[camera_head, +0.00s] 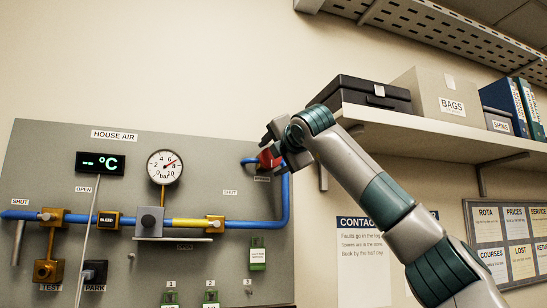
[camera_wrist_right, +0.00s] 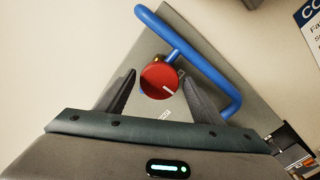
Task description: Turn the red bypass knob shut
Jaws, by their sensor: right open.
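The red bypass knob (camera_head: 268,158) sits at the upper right of the grey house air panel (camera_head: 130,150), on the blue pipe (camera_head: 286,200). My right gripper (camera_head: 272,140) is at the knob and hides part of it in the head view. In the right wrist view the round red knob (camera_wrist_right: 160,80) with a white pointer line shows between the two dark fingers of my right gripper (camera_wrist_right: 158,88). The fingers are open, with a gap on each side of the knob. The pointer line aims to the lower right in that view. My left gripper is not in view.
A shelf (camera_head: 420,124) with a black case (camera_head: 362,94) and a BAGS box (camera_head: 445,100) is to the right, behind my right arm. A gauge (camera_head: 165,167) and a °C display (camera_head: 100,163) are on the panel's left.

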